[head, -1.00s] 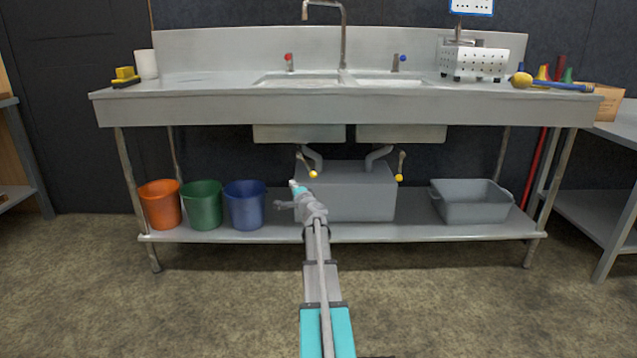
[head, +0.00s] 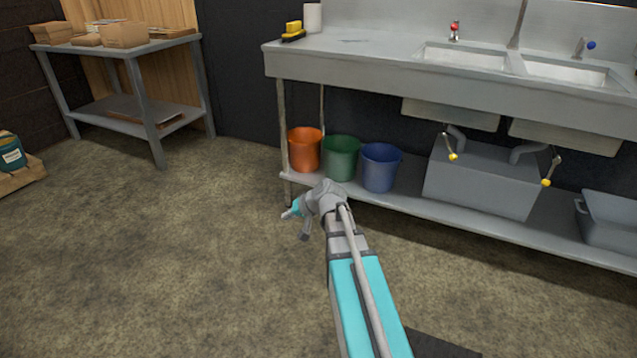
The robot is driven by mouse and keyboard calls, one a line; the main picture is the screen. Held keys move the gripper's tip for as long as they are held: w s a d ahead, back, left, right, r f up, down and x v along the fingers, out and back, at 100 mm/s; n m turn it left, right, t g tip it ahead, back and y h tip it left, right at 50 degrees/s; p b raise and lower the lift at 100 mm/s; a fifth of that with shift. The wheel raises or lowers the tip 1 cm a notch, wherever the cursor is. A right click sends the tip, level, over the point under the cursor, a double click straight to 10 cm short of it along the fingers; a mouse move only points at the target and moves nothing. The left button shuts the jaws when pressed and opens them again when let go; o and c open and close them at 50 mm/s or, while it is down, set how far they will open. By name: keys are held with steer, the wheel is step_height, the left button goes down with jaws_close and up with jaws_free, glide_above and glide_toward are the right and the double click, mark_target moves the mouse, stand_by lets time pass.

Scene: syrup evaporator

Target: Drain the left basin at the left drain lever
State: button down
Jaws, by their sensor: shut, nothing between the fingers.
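The left basin (head: 466,57) is sunk in the steel sink counter, with its underside showing below the counter's front. The left drain lever (head: 448,143) hangs under it beside a grey drain pipe and ends in a yellow knob. The right drain lever (head: 552,168), also yellow-tipped, hangs under the right basin (head: 566,73). My gripper (head: 287,214) is shut and empty. In the picture it is left of and below the left drain lever, well apart from it, in front of the shelf's left end.
Orange (head: 304,149), green (head: 341,158) and blue (head: 380,167) buckets stand on the lower shelf, left of a grey box (head: 482,182). A grey tub (head: 609,222) is at right. A side table (head: 120,49) stands at back left.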

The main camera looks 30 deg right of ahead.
steer(key=s+a+n+g+h+p, duration=0.2)
steer(key=s+a, duration=0.3)
steer(key=s, duration=0.3)
steer(key=s+a+r+n+g+h+p, duration=0.1)
steer(key=s+a+n+g+h+p, duration=0.1)
steer(key=s, duration=0.7)
steer(key=a+g+h+p, duration=0.1)
steer(key=a+g+p, duration=0.1)
steer(key=a+g, duration=0.1)
steer(key=shift+a+g+h, duration=0.3)
steer(key=shift+a, duration=0.05)
steer(key=shift+s, duration=0.15)
